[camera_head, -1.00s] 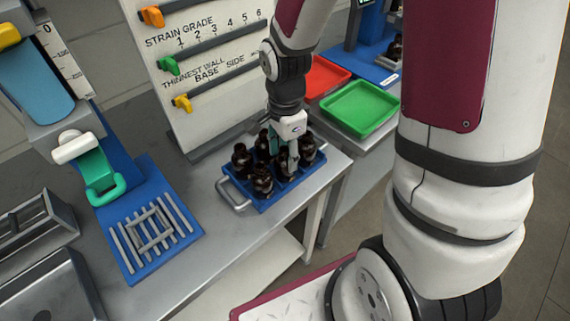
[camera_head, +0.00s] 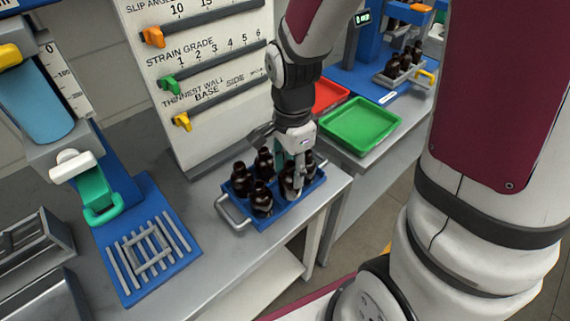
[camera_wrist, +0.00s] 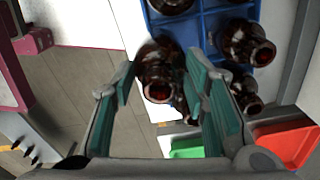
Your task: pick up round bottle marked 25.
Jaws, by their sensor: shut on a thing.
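My gripper (camera_head: 299,174) is over the right part of a blue crate (camera_head: 283,213) on the metal bench. It is shut on a dark amber round bottle (camera_head: 287,183), which also shows between the teal finger pads in the wrist view (camera_wrist: 158,78). I cannot read a 25 or any other mark on it. Other amber bottles stand in the crate: one at the back left (camera_head: 241,180), one at the back (camera_head: 264,162), one at the front (camera_head: 261,199). Whether the held bottle is clear of the crate floor is hidden.
A green tray (camera_head: 360,126) and a red tray (camera_head: 327,94) lie to the right. A white gauge board (camera_head: 205,75) with coloured sliders stands behind the crate. A blue fixture with a grating (camera_head: 150,243) is on the left. A rack of dark bottles (camera_head: 404,68) stands at the far right.

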